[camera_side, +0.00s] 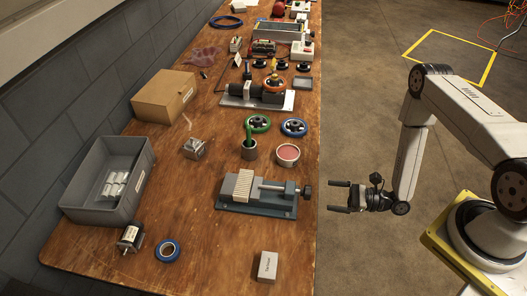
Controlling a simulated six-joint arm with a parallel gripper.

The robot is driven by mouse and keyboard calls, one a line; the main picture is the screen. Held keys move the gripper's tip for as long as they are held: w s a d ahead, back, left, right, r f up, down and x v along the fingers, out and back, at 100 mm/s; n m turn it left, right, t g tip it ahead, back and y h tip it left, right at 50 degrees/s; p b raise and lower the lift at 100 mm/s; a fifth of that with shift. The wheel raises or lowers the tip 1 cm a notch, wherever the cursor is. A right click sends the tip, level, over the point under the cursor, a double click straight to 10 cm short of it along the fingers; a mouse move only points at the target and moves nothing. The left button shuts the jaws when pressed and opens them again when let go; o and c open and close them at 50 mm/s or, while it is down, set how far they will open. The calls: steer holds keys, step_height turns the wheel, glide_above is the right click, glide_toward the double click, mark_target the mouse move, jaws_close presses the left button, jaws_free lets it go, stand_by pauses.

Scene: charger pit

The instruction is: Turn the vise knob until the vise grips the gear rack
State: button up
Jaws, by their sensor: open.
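The vise (262,207) is a blue-grey bench tool near the table's right edge. Its black knob (307,192) sticks out at the right end of a silver screw, at the table edge. A pale ribbed block (243,186), seemingly the gear rack, stands at the vise's left part; whether the jaws touch it cannot be told. My gripper (331,196) is open and empty, off the table's right edge. Its fingers point left toward the knob, with a small gap between them and it.
A small box (267,266) lies in front. Bare wood lies left of the vise.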

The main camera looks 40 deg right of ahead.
mark_target(308, 193)
steer(key=n, duration=3.4)
steer(key=shift+f, duration=0.2)
steer(key=shift+w+a, duration=0.15)
steer(key=shift+x, duration=3.7)
